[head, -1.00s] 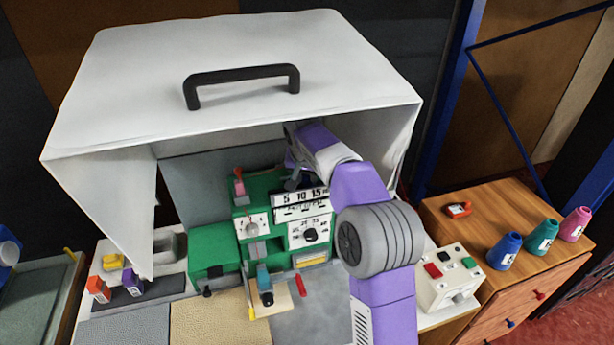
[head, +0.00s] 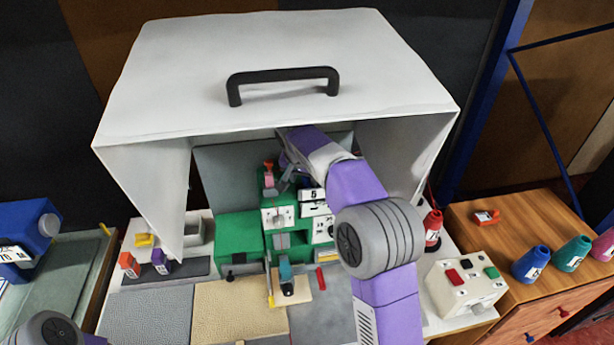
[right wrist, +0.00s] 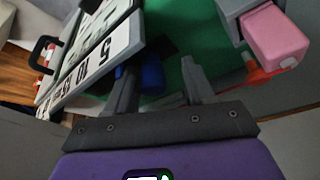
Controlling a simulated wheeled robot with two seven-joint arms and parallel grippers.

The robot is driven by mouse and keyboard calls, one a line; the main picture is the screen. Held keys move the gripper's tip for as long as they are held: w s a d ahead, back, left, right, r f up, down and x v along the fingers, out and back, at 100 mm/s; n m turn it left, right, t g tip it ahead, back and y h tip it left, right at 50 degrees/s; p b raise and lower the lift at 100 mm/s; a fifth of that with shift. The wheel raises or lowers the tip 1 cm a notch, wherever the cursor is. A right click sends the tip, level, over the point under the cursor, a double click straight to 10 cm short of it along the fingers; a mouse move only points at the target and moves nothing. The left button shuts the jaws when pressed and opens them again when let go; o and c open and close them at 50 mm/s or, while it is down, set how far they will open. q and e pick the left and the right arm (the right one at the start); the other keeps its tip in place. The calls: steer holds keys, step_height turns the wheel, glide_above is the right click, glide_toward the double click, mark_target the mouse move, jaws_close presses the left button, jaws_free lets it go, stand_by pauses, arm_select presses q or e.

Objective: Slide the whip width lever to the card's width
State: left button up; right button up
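The green machine (head: 238,238) stands under the white hood. Its white scale plate shows a 5 in the head view (head: 313,195) and 5, 10 and 15 in the right wrist view (right wrist: 90,70). My right gripper (right wrist: 158,85) is open beside the plate's 5 end. A blue part (right wrist: 152,76) shows between its fingers, apparently behind them; I cannot tell whether they touch it. A pink block (head: 269,181) with a red piece on top stands just left of the gripper; the pink block also shows in the right wrist view (right wrist: 275,38). My arm hides part of the plate. My left gripper is out of view.
The white hood (head: 280,65) covers the machine from above and both sides. A control box with buttons (head: 466,284) stands at the right. Blue and green cones (head: 531,264) stand on the wooden cabinet.

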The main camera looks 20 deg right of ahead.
steer(key=shift+d, duration=0.1)
steer(key=shift+s+r, duration=0.1)
steer(key=shift+r, duration=0.1)
steer(key=p+v, duration=0.1)
steer(key=v, duration=0.6)
stand_by(0.4)
